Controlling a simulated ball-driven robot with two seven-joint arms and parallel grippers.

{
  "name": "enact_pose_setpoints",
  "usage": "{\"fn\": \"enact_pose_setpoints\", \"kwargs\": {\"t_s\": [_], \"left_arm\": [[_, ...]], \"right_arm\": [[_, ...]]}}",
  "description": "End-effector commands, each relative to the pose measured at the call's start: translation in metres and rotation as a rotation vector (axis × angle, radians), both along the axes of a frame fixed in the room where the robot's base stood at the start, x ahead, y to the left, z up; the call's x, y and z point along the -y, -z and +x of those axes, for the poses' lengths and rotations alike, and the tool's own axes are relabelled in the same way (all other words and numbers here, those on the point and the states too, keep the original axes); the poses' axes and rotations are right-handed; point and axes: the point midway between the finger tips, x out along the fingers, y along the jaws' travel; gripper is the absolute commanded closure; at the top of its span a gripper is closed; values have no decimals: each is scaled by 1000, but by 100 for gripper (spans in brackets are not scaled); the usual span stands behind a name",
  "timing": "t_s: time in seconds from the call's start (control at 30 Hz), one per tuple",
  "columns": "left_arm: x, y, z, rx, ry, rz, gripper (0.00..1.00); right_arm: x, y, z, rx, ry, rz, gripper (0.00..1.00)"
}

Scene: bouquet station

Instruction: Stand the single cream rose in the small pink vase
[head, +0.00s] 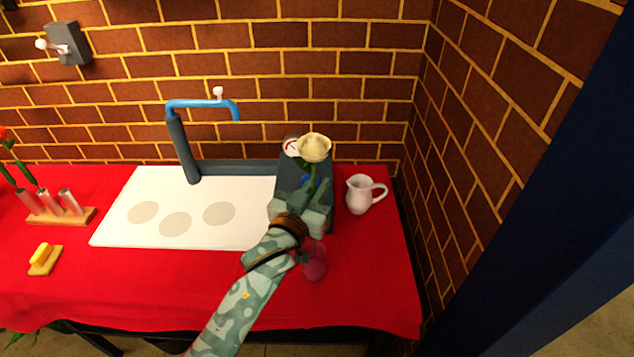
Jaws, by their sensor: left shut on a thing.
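The cream rose (314,148) is upright, with its bloom above my left gripper and a short length of green stem showing below the bloom. My left gripper (311,197) is shut on the rose's stem. The fingers hide much of the stem. The small pink vase (315,265) stands on the red cloth, just below my gripper in the picture and right of my left forearm. My wrist partly covers the vase, so its mouth is hard to make out. The rose appears apart from the vase. My right gripper is not in view.
A dark device with a dial (291,147) stands behind my gripper. A white jug (359,196) is to its right. A white board (115,230) with a blue-spouted stand (180,150) lies left. A wooden tube rack (62,217) and yellow-handled block (45,259) are far left. Red cloth (150,285) in front is clear.

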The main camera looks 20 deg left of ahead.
Motion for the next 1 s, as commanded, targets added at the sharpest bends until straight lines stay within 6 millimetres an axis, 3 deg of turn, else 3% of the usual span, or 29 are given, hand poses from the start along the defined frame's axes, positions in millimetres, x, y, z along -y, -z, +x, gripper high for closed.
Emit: {"fn": "enact_pose_setpoints", "kwargs": {"t_s": [0.6,1.0], "left_arm": [[0,55,0,-2,0,-1,100],[0,72,0,0,0,0,100]], "right_arm": [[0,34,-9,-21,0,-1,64],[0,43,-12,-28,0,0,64]]}}
